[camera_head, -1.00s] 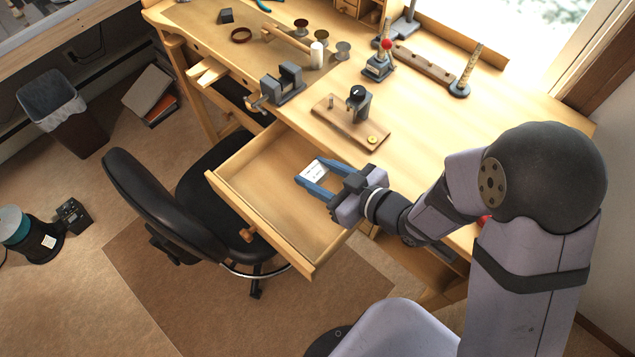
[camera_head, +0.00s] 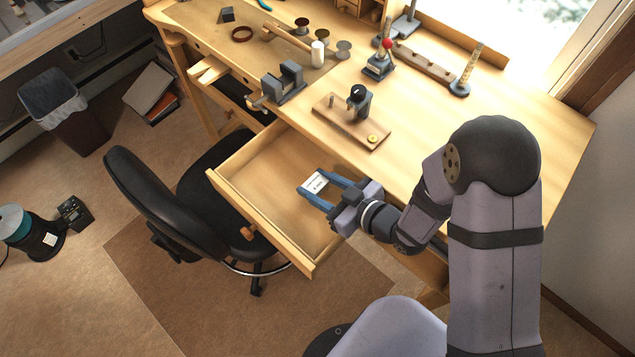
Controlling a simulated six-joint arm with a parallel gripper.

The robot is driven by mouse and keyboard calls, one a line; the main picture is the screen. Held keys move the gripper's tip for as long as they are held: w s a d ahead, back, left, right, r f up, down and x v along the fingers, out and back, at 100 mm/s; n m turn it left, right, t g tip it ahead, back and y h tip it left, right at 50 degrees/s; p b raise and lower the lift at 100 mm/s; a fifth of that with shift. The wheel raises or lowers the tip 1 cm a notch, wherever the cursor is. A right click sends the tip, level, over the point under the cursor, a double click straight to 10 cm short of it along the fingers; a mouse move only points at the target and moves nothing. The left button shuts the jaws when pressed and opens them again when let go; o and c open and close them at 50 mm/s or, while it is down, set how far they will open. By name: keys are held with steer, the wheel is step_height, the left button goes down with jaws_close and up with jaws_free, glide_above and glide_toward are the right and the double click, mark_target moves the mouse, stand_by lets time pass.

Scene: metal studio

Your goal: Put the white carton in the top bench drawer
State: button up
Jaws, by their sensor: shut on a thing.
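The white carton (camera_head: 314,183) is a small white block with dark print on top. My gripper (camera_head: 317,187) is shut on it, with one blue finger on each side. The gripper and carton are over the open top bench drawer (camera_head: 245,211), within its walls in the picture. Whether the carton touches the drawer floor, I cannot tell. The drawer is light wood, pulled out towards the chair, and its visible floor is bare.
A wooden board with a small dark device (camera_head: 358,100) stands on the bench just behind the drawer. A vise (camera_head: 285,82) is at the bench edge to the left. A black office chair (camera_head: 165,205) stands close to the drawer front.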

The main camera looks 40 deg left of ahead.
steer(key=shift+f+b, duration=0.4)
steer(key=shift+f, duration=0.2)
steer(key=o, duration=1)
steer(key=shift+r, duration=0.15)
